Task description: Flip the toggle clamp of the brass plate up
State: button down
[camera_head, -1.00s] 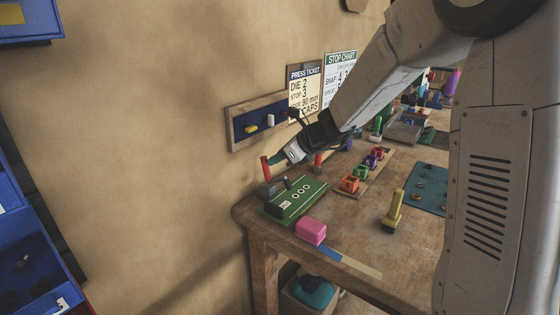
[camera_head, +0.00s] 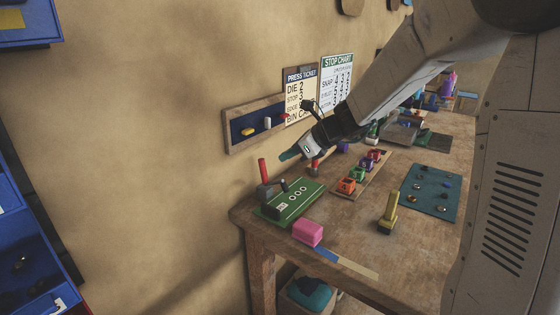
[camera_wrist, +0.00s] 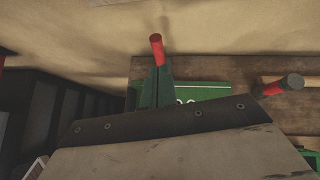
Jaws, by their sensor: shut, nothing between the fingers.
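A toggle clamp with an upright red handle (camera_head: 262,168) stands at the wall end of a green plate (camera_head: 300,203) on the bench's near left corner. A second red handle (camera_head: 315,166) is partly hidden behind my gripper. I cannot make out for certain which part is the brass plate. My gripper (camera_head: 285,156) is shut and empty, above and right of the first handle, apart from it in the head view. In the wrist view the shut teal fingers (camera_wrist: 155,90) point toward a red handle (camera_wrist: 157,48); another grey-tipped red handle (camera_wrist: 282,86) leans at the right.
A pink block (camera_head: 308,233) lies at the bench's front edge. A wall rack (camera_head: 240,130) hangs behind my gripper.

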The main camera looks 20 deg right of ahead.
jog(key=s+d+r, duration=0.2)
jog(key=d+r, duration=0.1)
jog(key=r, duration=0.3)
jog(key=shift+s+d, duration=0.35)
jog(key=shift+s, duration=0.05)
jog(key=shift+r, duration=0.1)
jog(key=s+a+f+n+g+h, duration=0.1)
jog(key=s+f+n+g+h, duration=0.1)
jog(key=s+n, duration=1.1)
jog(key=s+a+f+n+g+h, duration=0.1)
jog(key=s+n+g+h, duration=0.3)
jog(key=s+n, duration=0.9)
jog(key=shift+s+a+f+n+h, duration=0.2)
jog(key=shift+s+f+n+h, duration=0.35)
jog(key=shift+s, duration=3.7)
jog(key=shift+s+r, duration=0.1)
jog(key=shift+r, duration=0.05)
